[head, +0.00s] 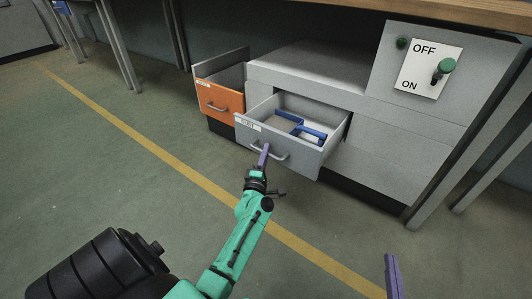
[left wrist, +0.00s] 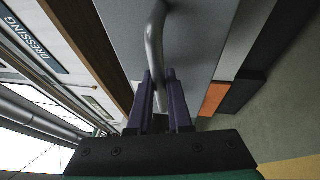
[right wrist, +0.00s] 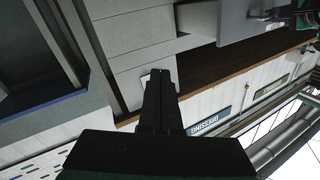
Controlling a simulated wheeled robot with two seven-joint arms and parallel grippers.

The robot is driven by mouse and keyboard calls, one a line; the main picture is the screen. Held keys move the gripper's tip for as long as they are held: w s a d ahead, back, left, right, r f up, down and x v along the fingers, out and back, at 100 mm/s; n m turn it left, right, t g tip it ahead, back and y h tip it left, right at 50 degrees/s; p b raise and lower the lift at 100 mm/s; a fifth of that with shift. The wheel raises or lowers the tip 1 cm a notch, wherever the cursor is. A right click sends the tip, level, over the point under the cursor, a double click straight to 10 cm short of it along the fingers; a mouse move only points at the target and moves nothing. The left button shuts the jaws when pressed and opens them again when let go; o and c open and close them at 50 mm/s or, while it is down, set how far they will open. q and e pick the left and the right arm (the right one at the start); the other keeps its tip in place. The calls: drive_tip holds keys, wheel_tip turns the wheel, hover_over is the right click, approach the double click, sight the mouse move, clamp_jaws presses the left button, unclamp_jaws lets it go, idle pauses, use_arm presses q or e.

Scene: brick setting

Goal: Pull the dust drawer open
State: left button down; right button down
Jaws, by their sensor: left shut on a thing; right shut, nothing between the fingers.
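The grey dust drawer (head: 316,160), with a small white label on its front, stands pulled out from the grey cabinet, and I can see into it. Blue angular pieces (head: 301,131) lie inside. My left gripper (head: 264,156) is shut on the drawer's curved metal handle (head: 282,156). In the left wrist view the purple fingers (left wrist: 160,95) close around the handle bar (left wrist: 154,42). My right gripper (head: 392,270) is at the bottom right, away from the drawer. In the right wrist view its fingers (right wrist: 161,95) are together with nothing between them.
An orange drawer (head: 221,103) to the left also stands out from the cabinet. A switch panel (head: 429,68) marked OFF and ON, with a green-knobbed lever (head: 445,66), is at the upper right. Table legs (head: 470,145) stand at the right. The green floor in front is clear.

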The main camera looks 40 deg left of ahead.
use_arm(q)
drive_tip(key=c, duration=0.8)
unclamp_jaws()
drive_tip(key=shift+c, duration=0.2)
drive_tip(key=p+v, duration=0.3)
drive_tip(key=v, duration=1.1)
drive_tip(key=shift+s+d+f, duration=0.15)
drive_tip(key=shift+s, duration=0.1)
use_arm(e)
drive_tip(key=s+f+g, duration=0.4)
drive_tip(key=s+f, duration=0.5)
drive_tip(key=f, duration=0.1)
drive_tip(key=shift+a+g+h, duration=0.3)
drive_tip(key=shift+g, duration=0.1)
drive_tip(key=shift+f, duration=0.1)
